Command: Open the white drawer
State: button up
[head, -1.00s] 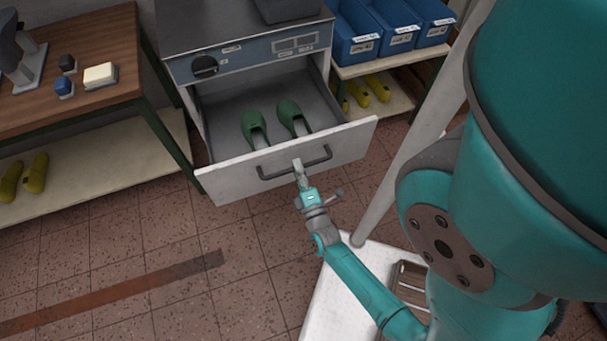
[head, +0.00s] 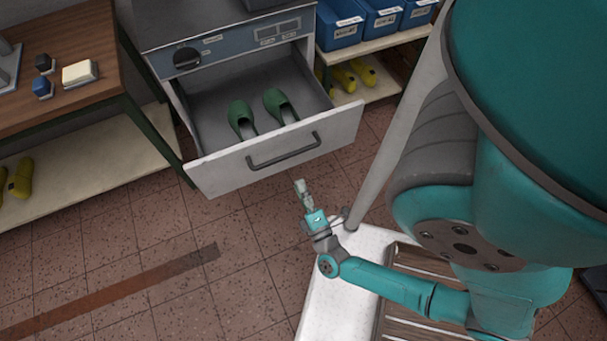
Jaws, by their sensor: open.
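The white drawer (head: 220,174) stands pulled out of the cabinet below the blue control panel. Its dark bar handle (head: 284,152) is on the front face. Two green shoe lasts (head: 241,116) lie inside on the grey drawer floor. My gripper (head: 300,187) is in front of the drawer, below and a little right of the handle in the picture. It is open and apart from the handle, with nothing in it.
A wooden workbench (head: 95,100) with small blocks stands at the left, yellow lasts (head: 22,178) on its lower shelf. Blue bins (head: 338,25) and more yellow lasts (head: 362,72) are on a shelf at the right. Tiled floor before the drawer is clear.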

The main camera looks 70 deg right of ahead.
jog(key=shift+s+a+f, duration=0.1)
jog(key=shift+s+a, duration=0.25)
dwell(0.7)
jog(key=s+a+r+m+y, duration=0.3)
jog(key=a+r+m+y, duration=0.1)
jog(key=a+r+y, duration=0.3)
jog(key=s+a+r+m+t+y, duration=0.1)
jog(key=s+a+r+m+y, duration=0.2)
jog(key=a+r+y, duration=0.5)
notch_tip(320, 180, up, 4)
jog(key=shift+s+a+m+t, duration=0.3)
jog(key=shift+s+a+m, duration=0.15)
jog(key=shift+a, duration=0.6)
jog(key=shift+d, duration=0.1)
